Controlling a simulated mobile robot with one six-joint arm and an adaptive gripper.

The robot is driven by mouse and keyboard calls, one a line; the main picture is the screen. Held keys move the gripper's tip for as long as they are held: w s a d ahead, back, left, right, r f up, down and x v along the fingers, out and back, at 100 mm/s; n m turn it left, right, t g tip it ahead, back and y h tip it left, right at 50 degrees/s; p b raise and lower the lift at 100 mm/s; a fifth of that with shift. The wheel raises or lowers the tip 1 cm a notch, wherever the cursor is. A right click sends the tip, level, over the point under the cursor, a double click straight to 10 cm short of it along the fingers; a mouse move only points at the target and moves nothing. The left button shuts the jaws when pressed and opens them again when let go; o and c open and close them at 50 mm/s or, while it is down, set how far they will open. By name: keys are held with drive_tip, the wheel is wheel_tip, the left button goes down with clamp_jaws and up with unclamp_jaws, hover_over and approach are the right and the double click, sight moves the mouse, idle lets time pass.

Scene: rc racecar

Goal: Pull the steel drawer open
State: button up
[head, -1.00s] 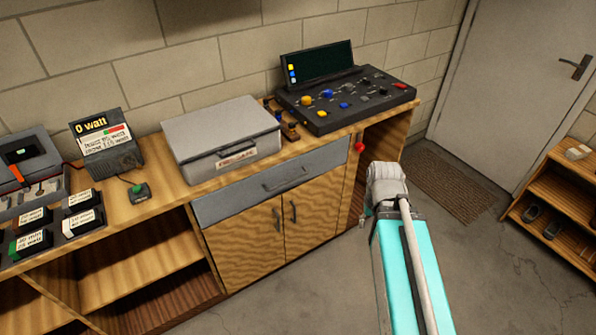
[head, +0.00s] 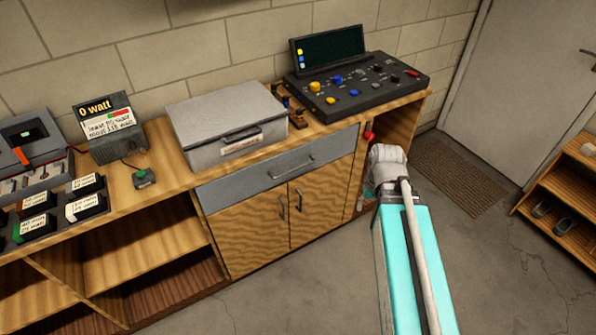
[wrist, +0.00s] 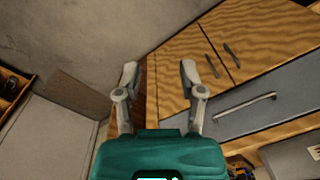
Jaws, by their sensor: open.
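The steel drawer has a flat grey front (head: 240,184) under the worktop and above two wooden doors. It sits flush in the bench and looks closed. In the wrist view the drawer front (wrist: 290,92) runs along the right, with the handle (wrist: 245,103) to the right of my fingers. My gripper (wrist: 159,72) is open and empty, its fingers apart and not touching the handle. In the head view my arm hides the fingers, right of the drawer.
A grey metal case (head: 228,117) and a black control console (head: 357,80) stand on the worktop above the drawer. Two cabinet doors (head: 245,235) with handles are below. A red knob (head: 369,136) is near my arm. Concrete floor (head: 290,295) in front is clear.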

drive_tip(key=w+a+f+m+y+b, duration=0.1)
drive_tip(key=w+a+f+y+b, duration=0.6)
drive_tip(key=w+f+b, duration=0.4)
drive_tip(key=m+t+y+b, duration=0.25)
drive_tip(key=y+b, duration=0.65)
drive_tip(key=b, duration=0.6)
approach(297, 169)
drive_tip(key=d, duration=0.3)
drive_tip(key=shift+s+d+r, duration=0.15)
drive_tip(key=shift+s+d, duration=0.15)
drive_tip(key=shift+a, duration=0.2)
drive_tip(key=a, duration=0.4)
drive_tip(key=w+a+f+b, duration=0.1)
drive_tip(key=a, duration=0.3)
drive_tip(key=w+a+f+b, duration=0.1)
drive_tip(key=a, duration=0.4)
drive_tip(key=shift+w, duration=0.2)
clamp_jaws()
